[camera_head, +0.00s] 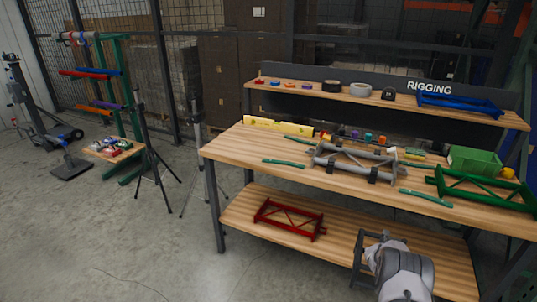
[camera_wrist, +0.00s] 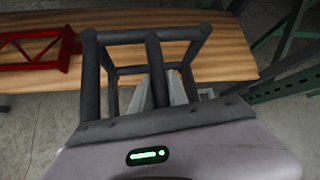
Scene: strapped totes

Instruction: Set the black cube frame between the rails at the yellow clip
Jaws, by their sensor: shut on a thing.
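The black cube frame (camera_head: 358,262) is at my gripper (camera_head: 374,247) in the head view, in front of the bench at lower-shelf height. In the wrist view the frame (camera_wrist: 150,37) fills the upper middle, with open sides and dark bars. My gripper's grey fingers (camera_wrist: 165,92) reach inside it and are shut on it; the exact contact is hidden. A grey frame with two long rails (camera_head: 352,164) lies on the bench top, with dark blocks along it.
A red truss (camera_head: 290,219) lies on the lower shelf and shows left in the wrist view (camera_wrist: 35,45). A green truss (camera_head: 480,190) and green bin (camera_head: 474,160) are at the bench's right. A yellow level (camera_head: 278,126) lies at the back left.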

